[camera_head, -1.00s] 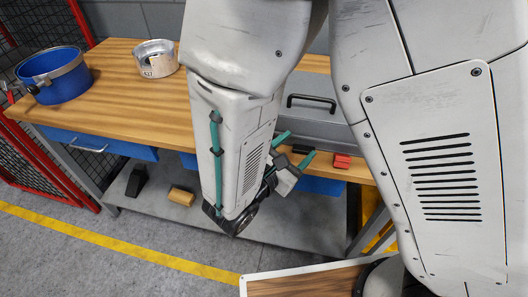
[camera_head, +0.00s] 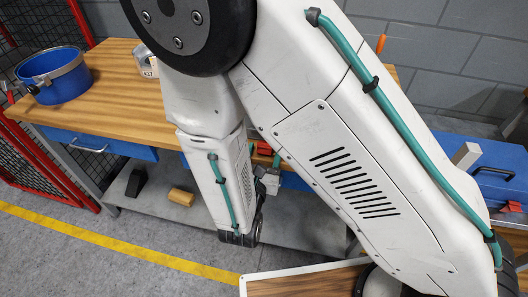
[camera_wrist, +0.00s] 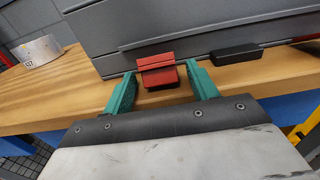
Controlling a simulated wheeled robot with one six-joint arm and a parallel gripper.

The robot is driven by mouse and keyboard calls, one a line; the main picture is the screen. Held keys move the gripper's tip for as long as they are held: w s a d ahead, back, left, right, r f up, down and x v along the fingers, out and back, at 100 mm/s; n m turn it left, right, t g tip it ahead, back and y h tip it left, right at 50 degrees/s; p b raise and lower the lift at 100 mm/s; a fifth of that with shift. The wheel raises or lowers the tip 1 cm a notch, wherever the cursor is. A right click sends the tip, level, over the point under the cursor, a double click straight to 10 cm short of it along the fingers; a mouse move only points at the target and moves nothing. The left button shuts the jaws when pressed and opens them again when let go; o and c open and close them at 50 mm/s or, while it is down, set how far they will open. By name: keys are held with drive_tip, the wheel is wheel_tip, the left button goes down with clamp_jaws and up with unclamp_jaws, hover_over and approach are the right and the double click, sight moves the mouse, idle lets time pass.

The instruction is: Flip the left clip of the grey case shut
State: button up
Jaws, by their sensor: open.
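The grey case (camera_wrist: 210,36) stands on the wooden workbench in the wrist view, its front face towards me. Its left clip (camera_wrist: 158,70) is a red block at the lower front edge. I cannot tell how far it is folded. A black part (camera_wrist: 235,54) sits to its right, and a second red clip is partly visible at the right edge. My gripper (camera_wrist: 161,84) is open, its green fingers on either side of the left clip, with nothing gripped. In the head view my arm hides nearly all of the case; a small red part (camera_head: 264,148) shows beside the arm.
The wooden workbench (camera_head: 118,88) carries a blue pot (camera_head: 55,75) and a metal tin (camera_wrist: 40,51). A blue case (camera_head: 498,165) stands at the far right. A yellow block (camera_head: 181,196) lies on the lower shelf.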

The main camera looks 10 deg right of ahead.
drive_tip(key=shift+w+d, duration=0.1)
drive_tip(key=shift+w, duration=0.15)
drive_tip(key=c, duration=1)
